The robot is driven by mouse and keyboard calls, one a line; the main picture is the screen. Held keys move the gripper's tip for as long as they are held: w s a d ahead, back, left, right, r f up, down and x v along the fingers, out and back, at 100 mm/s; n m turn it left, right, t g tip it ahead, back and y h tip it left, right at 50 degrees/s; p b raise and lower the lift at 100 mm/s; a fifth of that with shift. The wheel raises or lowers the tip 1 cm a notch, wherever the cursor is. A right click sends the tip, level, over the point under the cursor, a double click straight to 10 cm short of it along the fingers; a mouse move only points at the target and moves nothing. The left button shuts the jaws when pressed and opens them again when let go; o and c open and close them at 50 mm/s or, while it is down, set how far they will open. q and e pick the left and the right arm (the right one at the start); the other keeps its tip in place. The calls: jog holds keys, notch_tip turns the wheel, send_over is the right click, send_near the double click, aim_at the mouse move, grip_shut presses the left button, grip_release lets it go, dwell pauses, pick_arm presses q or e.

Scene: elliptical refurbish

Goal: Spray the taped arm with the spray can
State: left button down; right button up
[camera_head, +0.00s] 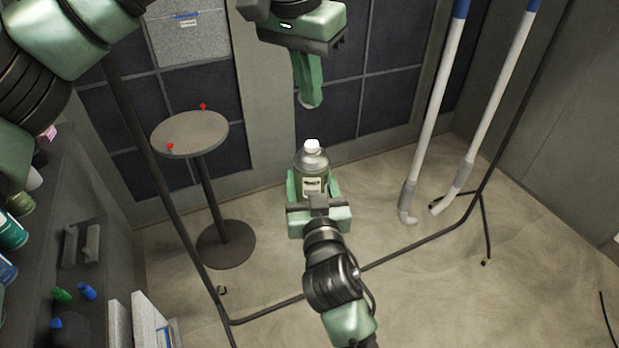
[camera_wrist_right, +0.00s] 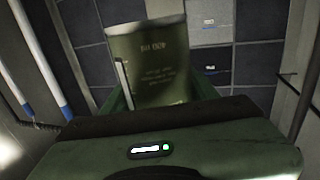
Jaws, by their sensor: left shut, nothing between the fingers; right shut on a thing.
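The spray can (camera_head: 313,172), with a white cap and a pale label, stands upright in my right gripper (camera_head: 313,190) near the middle of the head view. The right gripper is shut on it. In the right wrist view the can (camera_wrist_right: 150,65) fills the upper middle as a dark green body with print. My left gripper (camera_head: 311,103) hangs above the can, shut and empty, fingers pointing down. Neither touches the can.
A round side table (camera_head: 190,133) with two small red items stands at the left. A shelf (camera_head: 90,200) with cans and bottles runs along the left edge. Thin black bars (camera_head: 400,250) cross the scene. Open floor (camera_head: 520,280) lies at the lower right.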

aim_at(313, 142)
pick_arm(q)
jog(key=shift+s+a+x, duration=0.15)
jog(key=shift+x, duration=0.8)
jog(key=shift+s+a+x, duration=0.1)
jog(key=shift+s+x, duration=0.1)
jog(key=shift+x, duration=0.75)
jog(key=shift+s+a+x, duration=0.15)
jog(key=shift+x, duration=0.85)
jog(key=shift+f, duration=0.25)
jog(key=shift+f, duration=1)
jog(key=shift+r, duration=2.55)
jog(key=shift+r, duration=0.2)
jog(key=v, duration=1.1)
jog(key=shift+r, duration=0.35)
